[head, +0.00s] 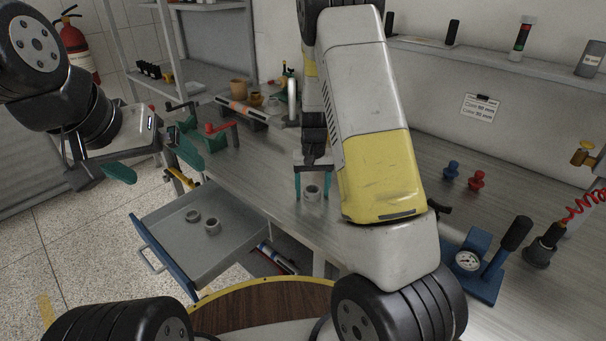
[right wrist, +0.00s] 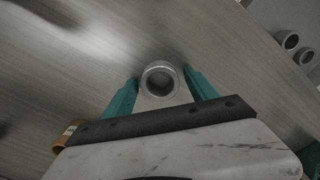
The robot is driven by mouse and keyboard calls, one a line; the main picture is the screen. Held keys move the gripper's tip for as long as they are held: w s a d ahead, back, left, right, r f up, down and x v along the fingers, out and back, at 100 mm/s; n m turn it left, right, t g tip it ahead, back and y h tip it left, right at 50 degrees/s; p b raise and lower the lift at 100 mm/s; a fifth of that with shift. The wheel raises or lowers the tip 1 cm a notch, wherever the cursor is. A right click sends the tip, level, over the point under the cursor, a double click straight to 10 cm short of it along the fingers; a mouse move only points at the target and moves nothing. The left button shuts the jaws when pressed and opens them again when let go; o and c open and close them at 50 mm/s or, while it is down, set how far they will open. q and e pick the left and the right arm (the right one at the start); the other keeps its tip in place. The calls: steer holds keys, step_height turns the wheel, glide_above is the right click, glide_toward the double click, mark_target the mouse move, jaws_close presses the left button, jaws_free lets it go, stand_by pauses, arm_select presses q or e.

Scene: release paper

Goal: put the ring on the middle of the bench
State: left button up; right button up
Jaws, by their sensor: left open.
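A grey metal ring (head: 312,193) stands on the grey bench (head: 262,172), near its front edge above the open drawer. My right gripper (head: 312,182) points down over it with its teal fingers on either side. In the right wrist view the ring (right wrist: 160,80) sits between the fingertips, with a small gap visible on each side, so the gripper looks open. My left gripper (head: 150,162) is open and empty at the left, off the bench's end. My right arm hides part of the bench.
An open drawer (head: 172,250) below the bench holds a flat ring (head: 192,216) and a taller ring (head: 212,227). A red-handled vise (head: 215,135) is at the left end. Blue and red pieces and a blue gauge press (head: 480,265) are at the right.

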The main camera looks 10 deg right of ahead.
step_height(320, 180, up, 12)
steer(key=s+a+r+t+y, duration=0.1)
steer(key=s+r+t+y, duration=0.15)
steer(key=s+r, duration=1.1)
steer(key=s+a+r+n+t, duration=0.1)
steer(key=s+r+n+t, duration=0.1)
steer(key=s, duration=0.9)
steer(key=shift+a+r+t, duration=0.15)
steer(key=shift+r+t, duration=0.55)
steer(key=shift+t, duration=0.15)
steer(key=shift+w, duration=0.1)
